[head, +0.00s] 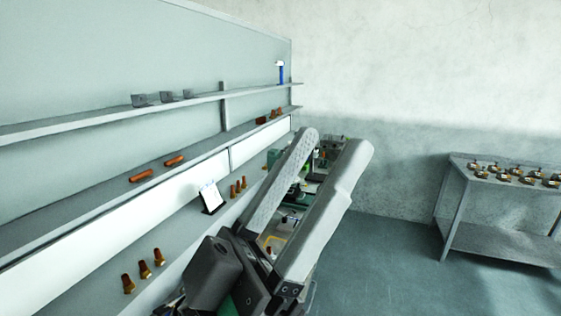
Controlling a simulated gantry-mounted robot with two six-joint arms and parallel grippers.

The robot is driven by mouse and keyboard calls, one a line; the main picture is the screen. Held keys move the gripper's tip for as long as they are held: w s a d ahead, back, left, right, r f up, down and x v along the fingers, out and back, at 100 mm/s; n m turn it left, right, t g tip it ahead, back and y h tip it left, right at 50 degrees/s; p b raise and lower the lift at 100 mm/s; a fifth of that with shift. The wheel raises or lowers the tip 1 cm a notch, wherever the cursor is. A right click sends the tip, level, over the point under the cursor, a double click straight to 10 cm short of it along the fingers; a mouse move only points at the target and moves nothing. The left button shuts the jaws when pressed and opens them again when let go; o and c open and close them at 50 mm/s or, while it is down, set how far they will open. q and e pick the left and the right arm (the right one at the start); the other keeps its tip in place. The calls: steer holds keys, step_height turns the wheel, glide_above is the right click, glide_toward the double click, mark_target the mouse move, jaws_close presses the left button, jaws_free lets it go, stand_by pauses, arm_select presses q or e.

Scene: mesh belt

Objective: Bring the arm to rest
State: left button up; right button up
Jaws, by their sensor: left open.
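My left gripper (335,146) shows large in the lower middle of the head view, with its dark wrist below. Its two long grey fingers are apart and point up and to the right. I see nothing held between them; only parts of a bench top with small items show through the gap, farther back. The fingers hide much of that bench. My right gripper is not in view.
A shelved wall unit (60,124) runs along the left, with small orange and grey parts on it. A tablet on a stand (211,195) is left of my gripper. A metal table (490,184) with several brass parts stands at right. Open floor (390,255) lies between.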

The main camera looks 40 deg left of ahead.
arm_select(q)
steer(key=a+y, duration=0.1)
steer(key=y, duration=0.1)
steer(key=a+r+y, duration=0.1)
steer(key=a+y, duration=0.1)
steer(key=y, duration=0.1)
steer(key=shift+a+r+n, duration=0.2)
steer(key=shift+a+n, duration=0.05)
steer(key=shift+n, duration=0.05)
step_height(320, 180, up, 19)
steer(key=p, duration=1.9)
steer(key=shift+r, duration=0.15)
